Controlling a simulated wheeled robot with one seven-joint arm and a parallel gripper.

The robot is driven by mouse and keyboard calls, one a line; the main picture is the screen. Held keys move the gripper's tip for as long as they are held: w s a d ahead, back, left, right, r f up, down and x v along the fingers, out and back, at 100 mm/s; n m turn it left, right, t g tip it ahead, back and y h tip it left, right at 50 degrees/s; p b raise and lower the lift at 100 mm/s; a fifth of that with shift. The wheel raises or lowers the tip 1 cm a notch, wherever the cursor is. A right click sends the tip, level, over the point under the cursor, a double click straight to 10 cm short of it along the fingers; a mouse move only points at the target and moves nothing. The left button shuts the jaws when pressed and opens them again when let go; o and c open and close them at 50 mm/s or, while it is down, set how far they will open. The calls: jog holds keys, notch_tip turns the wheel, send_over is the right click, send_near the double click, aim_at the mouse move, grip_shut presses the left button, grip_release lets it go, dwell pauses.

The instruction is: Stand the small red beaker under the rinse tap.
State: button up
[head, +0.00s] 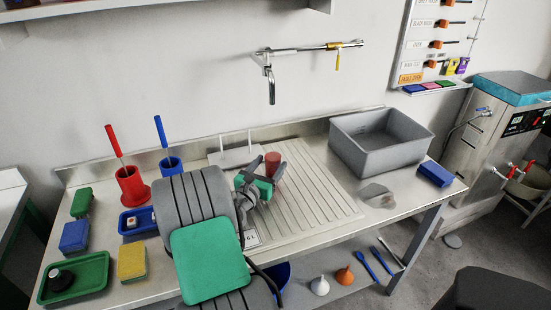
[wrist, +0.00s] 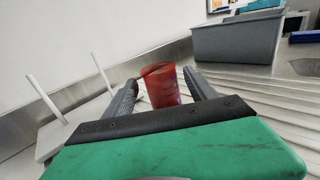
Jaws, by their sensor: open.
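The small red beaker (head: 273,164) stands upright on the ribbed draining board, just beyond my gripper. In the wrist view the beaker (wrist: 161,86) shows between the two dark fingers of my gripper (wrist: 160,88), which are open, with a gap visible on its right side. My gripper (head: 262,174) is low over the left part of the draining board. The rinse tap (head: 270,82) hangs from a wall pipe, its spout pointing down, above the back of the board and to the left of the grey basin. Whether a finger touches the beaker I cannot tell.
A grey basin (head: 345,142) stands on the right of the draining board (head: 320,190). A rack with two white pegs (head: 222,156) is close left of the gripper. Red and blue brush holders (head: 132,188) stand farther left. The ribbed board right of the beaker is clear.

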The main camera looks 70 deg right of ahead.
jog(key=a, duration=0.6)
jog(key=shift+a, duration=0.35)
